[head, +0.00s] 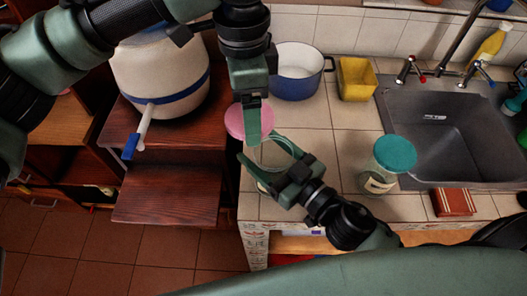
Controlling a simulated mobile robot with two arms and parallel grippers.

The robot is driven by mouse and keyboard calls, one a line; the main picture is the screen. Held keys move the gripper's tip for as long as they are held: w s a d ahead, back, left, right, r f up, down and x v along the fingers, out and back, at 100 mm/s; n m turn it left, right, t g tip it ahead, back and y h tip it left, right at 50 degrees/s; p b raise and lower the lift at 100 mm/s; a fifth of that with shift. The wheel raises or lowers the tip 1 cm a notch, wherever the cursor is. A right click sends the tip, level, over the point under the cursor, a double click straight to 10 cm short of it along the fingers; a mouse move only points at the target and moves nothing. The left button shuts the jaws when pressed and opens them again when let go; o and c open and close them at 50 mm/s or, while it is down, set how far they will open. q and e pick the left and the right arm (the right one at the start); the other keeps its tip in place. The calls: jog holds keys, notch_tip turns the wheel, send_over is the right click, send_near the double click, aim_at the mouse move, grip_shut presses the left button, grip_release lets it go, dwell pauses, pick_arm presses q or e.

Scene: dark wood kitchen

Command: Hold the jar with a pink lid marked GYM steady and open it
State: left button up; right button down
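The pink lid (234,121) shows behind the finger of my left gripper (253,128), which reaches down from above. The gripper appears shut on it, though the far finger is hidden. The clear glass jar (272,155) stands near the counter's front left corner. Its round rim shows below and right of the lid, and the lid looks lifted clear of it. My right gripper (268,172) comes from the lower right with its fingers around the jar's glass and appears shut on it. The GYM marking cannot be read here.
A jar with a teal lid (395,153) stands to the right, near the sink (450,135). A blue-white pot (296,72) and a yellow container (356,78) are behind. A brown block (453,202) lies at the front edge. The tiles between jars are clear.

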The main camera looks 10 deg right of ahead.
pick_arm(q)
jog(key=shift+r, duration=0.1)
pick_arm(e)
jog(key=shift+r, duration=0.1)
pick_arm(q)
jog(key=shift+s+a, duration=0.1)
jog(key=shift+s, duration=0.2)
pick_arm(e)
jog(key=shift+s+a, duration=0.1)
jog(key=shift+s, duration=0.15)
jog(key=shift+c, duration=1.6)
grip_release()
pick_arm(q)
jog(key=shift+w, duration=0.15)
pick_arm(e)
jog(key=shift+o, duration=0.8)
jog(key=shift+w+f, duration=0.15)
jog(key=shift+f, duration=0.05)
